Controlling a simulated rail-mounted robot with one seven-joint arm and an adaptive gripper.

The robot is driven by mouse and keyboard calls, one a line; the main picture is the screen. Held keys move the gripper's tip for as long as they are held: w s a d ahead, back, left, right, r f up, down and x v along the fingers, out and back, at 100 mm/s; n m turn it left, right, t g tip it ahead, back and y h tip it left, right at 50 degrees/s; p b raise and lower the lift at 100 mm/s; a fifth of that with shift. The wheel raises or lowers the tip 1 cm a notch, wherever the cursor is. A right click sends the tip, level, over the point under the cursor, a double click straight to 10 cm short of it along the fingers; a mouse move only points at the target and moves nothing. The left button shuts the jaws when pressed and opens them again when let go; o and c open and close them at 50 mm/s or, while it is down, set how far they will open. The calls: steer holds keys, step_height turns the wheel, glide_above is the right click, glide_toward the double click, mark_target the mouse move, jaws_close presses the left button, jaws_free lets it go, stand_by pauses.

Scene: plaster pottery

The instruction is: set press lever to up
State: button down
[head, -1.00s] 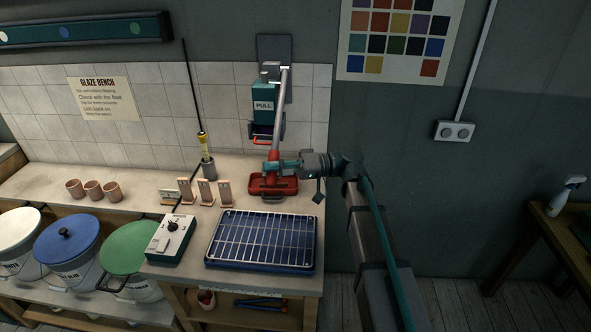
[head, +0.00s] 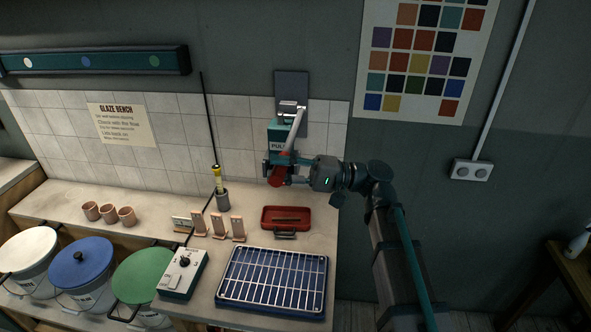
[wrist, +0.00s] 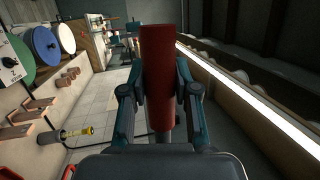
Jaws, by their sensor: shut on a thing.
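The press lever (head: 286,161) is a grey bar with a red grip, joined to a teal wall press (head: 276,135) marked PULL. Its red grip (wrist: 158,70) fills the middle of the wrist view. My gripper (head: 277,175) is shut on the red grip, with a finger on each side of it. The lever slopes from its pivot near the top of the press down to the grip, in front of the press body. My gripper and the lever hide part of the lower press.
A red tray (head: 308,218) lies on the bench below my gripper. A blue tray with a wire rack (head: 318,292) is at the bench front. A yellow-and-black tool (head: 217,178) stands upright in a holder left of the press. Small tile stands (head: 218,225) are left of the red tray.

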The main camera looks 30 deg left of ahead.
steer(key=shift+w+r, duration=0.15)
steer(key=shift+r, duration=0.25)
steer(key=c, duration=0.8)
jaws_free()
steer(key=shift+c, duration=0.2)
steer(key=shift+f, duration=0.1)
steer(key=shift+d, duration=0.15)
steer(key=v, duration=1.1)
steer(key=shift+d, duration=0.3)
steer(key=shift+w+f, duration=0.1)
steer(key=shift+w, duration=0.1)
